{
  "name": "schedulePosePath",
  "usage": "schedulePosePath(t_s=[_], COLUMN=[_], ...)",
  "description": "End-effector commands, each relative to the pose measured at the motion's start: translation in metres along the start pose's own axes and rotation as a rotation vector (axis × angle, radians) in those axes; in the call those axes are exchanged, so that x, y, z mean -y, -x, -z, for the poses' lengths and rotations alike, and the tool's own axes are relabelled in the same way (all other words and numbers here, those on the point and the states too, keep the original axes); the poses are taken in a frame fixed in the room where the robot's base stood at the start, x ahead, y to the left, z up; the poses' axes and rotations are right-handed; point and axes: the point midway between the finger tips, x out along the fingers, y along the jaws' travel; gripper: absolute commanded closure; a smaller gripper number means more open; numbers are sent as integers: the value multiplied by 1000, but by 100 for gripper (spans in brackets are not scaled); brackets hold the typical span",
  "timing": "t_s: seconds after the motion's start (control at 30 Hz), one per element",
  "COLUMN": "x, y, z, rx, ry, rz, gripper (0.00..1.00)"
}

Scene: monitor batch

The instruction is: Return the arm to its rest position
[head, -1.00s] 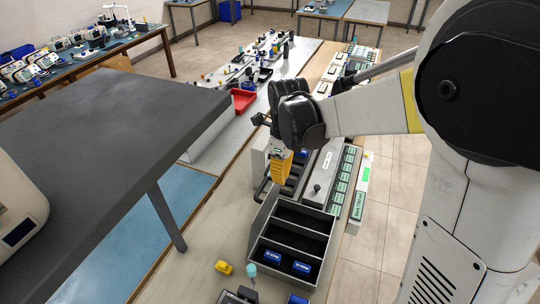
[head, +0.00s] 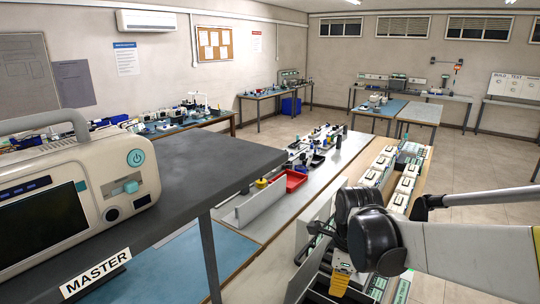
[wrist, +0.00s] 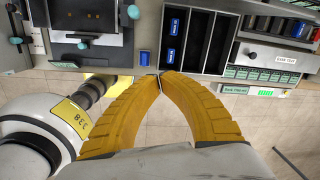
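My gripper (wrist: 160,77) shows in the wrist view with its two curved yellow fingers meeting at the tips. Nothing shows held between them. The fingertips are by the near edge of a grey tray (wrist: 191,72) with dark compartments, in the picture. In the head view my arm reaches in from the right, and a yellow part of my gripper (head: 339,284) shows at the bottom edge. Its fingertips are not clear there.
Blue blocks (wrist: 172,55) lie in the tray's left compartment. A fixture with teal knobs (wrist: 83,43) is to its left. A monitor (head: 80,185) stands on a dark raised shelf (head: 200,165) at left. A red tray (head: 291,180) lies on the bench beyond. Floor is open at right.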

Motion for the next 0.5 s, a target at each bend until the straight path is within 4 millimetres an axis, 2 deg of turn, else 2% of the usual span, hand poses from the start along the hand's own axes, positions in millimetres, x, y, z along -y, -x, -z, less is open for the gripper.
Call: schedulePosePath(t_s=[0.27,0.37,0.5], x=[-31,-48,-79], y=[-12,-22,-46], z=[20,31,50], rx=[13,-4,-80], ry=[432,669,1097], rz=[121,190,314], gripper=[100,100,100])
